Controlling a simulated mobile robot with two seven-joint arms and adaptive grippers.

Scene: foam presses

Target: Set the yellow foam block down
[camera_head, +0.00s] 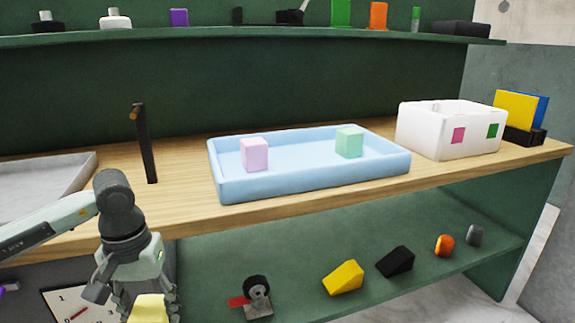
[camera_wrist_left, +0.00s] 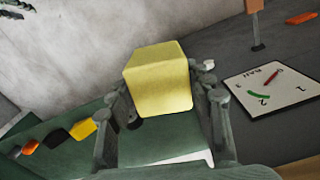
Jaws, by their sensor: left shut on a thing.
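The yellow foam block (camera_head: 148,308) is at the bottom of the head view, held in my left gripper (camera_head: 145,290). The left wrist view shows the block (camera_wrist_left: 160,80) between the two fingers of the left gripper (camera_wrist_left: 165,115), which are shut on it. In the head view the block hangs in front of the bench, below the worktop edge and left of the blue tray (camera_head: 300,186). A pink foam block (camera_head: 255,154) and a green foam block (camera_head: 349,142) stand apart in the tray. My right gripper is in neither view.
A white box (camera_head: 420,135) with pink and green squares stands right of the tray. A dark post (camera_head: 145,145) stands left of it. The lower shelf (camera_head: 300,270) holds wedges and small objects. The wooden worktop (camera_head: 190,195) is bare between post and tray.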

